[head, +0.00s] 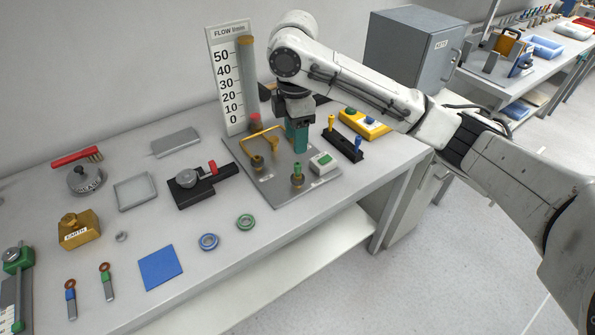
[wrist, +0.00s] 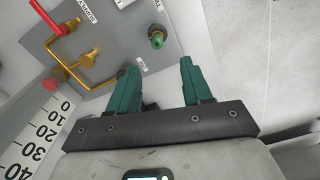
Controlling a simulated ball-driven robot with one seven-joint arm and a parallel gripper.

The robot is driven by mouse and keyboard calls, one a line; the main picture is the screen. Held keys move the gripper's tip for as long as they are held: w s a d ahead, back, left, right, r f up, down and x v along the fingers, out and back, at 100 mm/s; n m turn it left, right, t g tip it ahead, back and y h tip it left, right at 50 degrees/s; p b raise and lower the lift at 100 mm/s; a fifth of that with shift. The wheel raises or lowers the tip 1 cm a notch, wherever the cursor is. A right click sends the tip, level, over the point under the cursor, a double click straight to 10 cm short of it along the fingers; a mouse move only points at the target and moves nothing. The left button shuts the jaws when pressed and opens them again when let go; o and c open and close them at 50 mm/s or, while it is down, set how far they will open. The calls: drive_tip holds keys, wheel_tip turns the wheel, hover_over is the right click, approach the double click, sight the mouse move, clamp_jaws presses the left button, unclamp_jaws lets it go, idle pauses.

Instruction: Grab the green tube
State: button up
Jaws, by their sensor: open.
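A small green ring (head: 245,222), which looks like coiled tube, lies flat near the front edge of the bench. No straight green tube is clear in either view. A brass fitting with a green collar (head: 297,175) stands on the grey plate (head: 270,190); this green-collared fitting also shows in the wrist view (wrist: 157,38). My gripper (head: 297,150) has green fingers, points down above the back right of the plate, and is apart from the green ring. In the wrist view my gripper (wrist: 158,66) is open, with nothing between its fingers. The green ring is outside the wrist view.
A blue ring (head: 208,241) lies left of the green one. A flow scale (head: 228,80) stands behind. A black rack (head: 343,145) is at right.

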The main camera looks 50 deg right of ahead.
sight(298, 163)
drive_tip(key=f, duration=0.5)
drive_tip(key=f+p, duration=0.1)
drive_tip(key=f, duration=0.2)
drive_tip(key=shift+d+f, duration=0.15)
drive_tip(key=shift+d, duration=0.2)
clamp_jaws()
